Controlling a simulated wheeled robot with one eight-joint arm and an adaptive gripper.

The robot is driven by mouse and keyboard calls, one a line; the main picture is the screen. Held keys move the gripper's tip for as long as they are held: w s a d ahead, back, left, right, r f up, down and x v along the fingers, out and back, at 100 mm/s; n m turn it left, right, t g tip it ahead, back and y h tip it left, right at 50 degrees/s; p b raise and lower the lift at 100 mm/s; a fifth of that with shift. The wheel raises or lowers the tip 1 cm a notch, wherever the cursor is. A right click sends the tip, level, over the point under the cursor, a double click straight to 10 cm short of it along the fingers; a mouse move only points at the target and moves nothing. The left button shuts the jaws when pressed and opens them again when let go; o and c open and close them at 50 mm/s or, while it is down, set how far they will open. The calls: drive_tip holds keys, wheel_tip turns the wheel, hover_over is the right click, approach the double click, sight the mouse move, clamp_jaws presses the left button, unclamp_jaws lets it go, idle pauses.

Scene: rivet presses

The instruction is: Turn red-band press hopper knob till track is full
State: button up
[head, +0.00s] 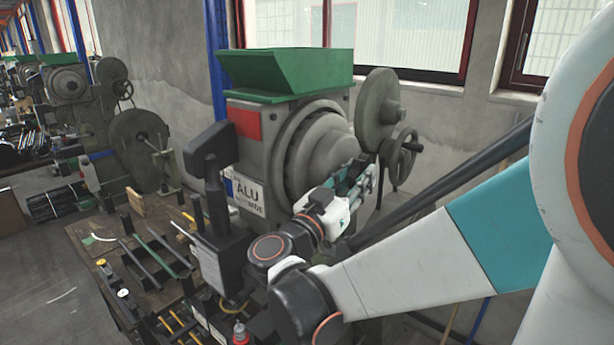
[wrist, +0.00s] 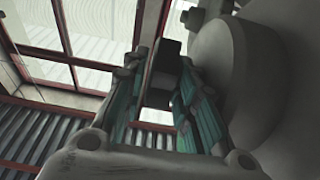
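The red-band press (head: 310,150) stands in the middle of the head view, with a green hopper (head: 285,72) on top. A red band (head: 246,123) is on its front, above a white "ALU" plate. My gripper (head: 366,180) is at the right side of the press, near its round housing. In the wrist view, my gripper's teal-padded fingers (wrist: 163,75) stand apart. A dark square block (wrist: 163,68), perhaps the hopper knob, lies between their tips. I cannot tell whether the fingers touch it. My arm hides part of the press, and I cannot make out the track.
A flywheel (head: 380,110) and a handwheel (head: 401,158) stick out right of the press, close to my gripper. The workbench (head: 85,225) holds rods and tools at the left. Another press (head: 70,85) stands farther back. Windows line the wall.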

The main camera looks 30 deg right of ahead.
sight(353, 183)
drive_tip(key=shift+v, duration=3.4)
drive_tip(key=shift+s, duration=0.1)
wheel_tip(353, 183, down, 17)
drive_tip(key=s+n+g+y+b, duration=0.1)
drive_tip(key=s+n+y+b, duration=0.25)
drive_tip(key=n+y, duration=0.55)
drive_tip(key=s+a+f+n+y+b, duration=0.2)
drive_tip(key=a+f+y, duration=0.1)
drive_tip(key=a+y, duration=0.2)
drive_tip(key=s+a+f+n+t+y+b, duration=0.1)
drive_tip(key=a+f+n+y+b, duration=0.1)
drive_tip(key=a+y, duration=0.3)
drive_tip(key=a+f+n, duration=0.1)
drive_tip(key=a, duration=0.3)
drive_tip(key=shift+s+a+y+b, duration=0.3)
drive_tip(key=shift+s+a+b, duration=0.05)
drive_tip(key=shift+s+a, duration=0.05)
drive_tip(key=shift+f, duration=0.15)
